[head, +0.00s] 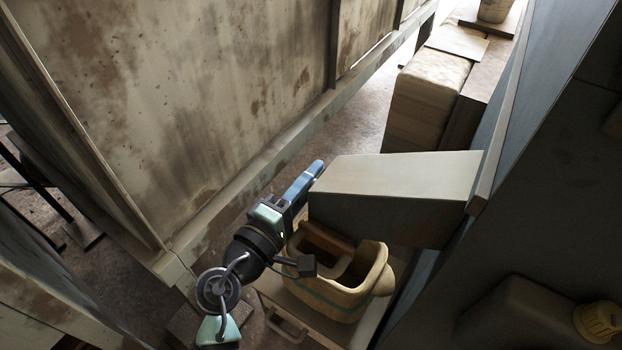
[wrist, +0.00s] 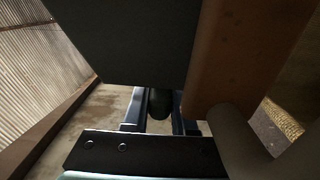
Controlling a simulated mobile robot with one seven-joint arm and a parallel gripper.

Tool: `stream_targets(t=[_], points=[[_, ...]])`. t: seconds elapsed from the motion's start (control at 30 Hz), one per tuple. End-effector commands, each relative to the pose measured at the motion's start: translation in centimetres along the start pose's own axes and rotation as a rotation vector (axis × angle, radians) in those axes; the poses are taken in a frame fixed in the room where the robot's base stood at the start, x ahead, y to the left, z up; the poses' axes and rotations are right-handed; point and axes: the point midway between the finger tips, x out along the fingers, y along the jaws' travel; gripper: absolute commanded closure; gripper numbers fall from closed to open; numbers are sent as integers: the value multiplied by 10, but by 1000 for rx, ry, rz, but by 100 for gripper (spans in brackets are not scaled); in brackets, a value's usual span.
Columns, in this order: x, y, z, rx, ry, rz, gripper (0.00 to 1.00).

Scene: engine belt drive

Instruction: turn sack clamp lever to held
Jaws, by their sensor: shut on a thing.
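A boxy spout (head: 390,190) juts out from the dark machine side. A cream sack (head: 345,295) stands open below it, with a brown clamp bar (head: 326,242) at its mouth. My gripper (head: 312,172) is beside the spout's left end. In the wrist view, my gripper's blue fingers (wrist: 160,112) are shut on a dark rounded lever end (wrist: 159,104). The spout's dark face (wrist: 125,45) and the brown bar (wrist: 245,55) are close in front of the fingers. The rest of the lever is hidden, so its angle cannot be told.
A stained panel wall (head: 200,100) runs along the left, close to my arm. The sack rests on a pale stand (head: 285,328) with a handle. A tan block (head: 425,95) stands beyond the spout. A container with a yellow cap (head: 598,320) is at lower right.

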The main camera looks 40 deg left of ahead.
Motion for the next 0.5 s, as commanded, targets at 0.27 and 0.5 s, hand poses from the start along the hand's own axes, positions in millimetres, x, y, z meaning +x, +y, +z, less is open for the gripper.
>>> stream_targets(t=[0.27, 0.5], points=[[0, 1, 0, -1, 0, 2, 73], [0, 0, 0, -1, -1, 1, 45]])
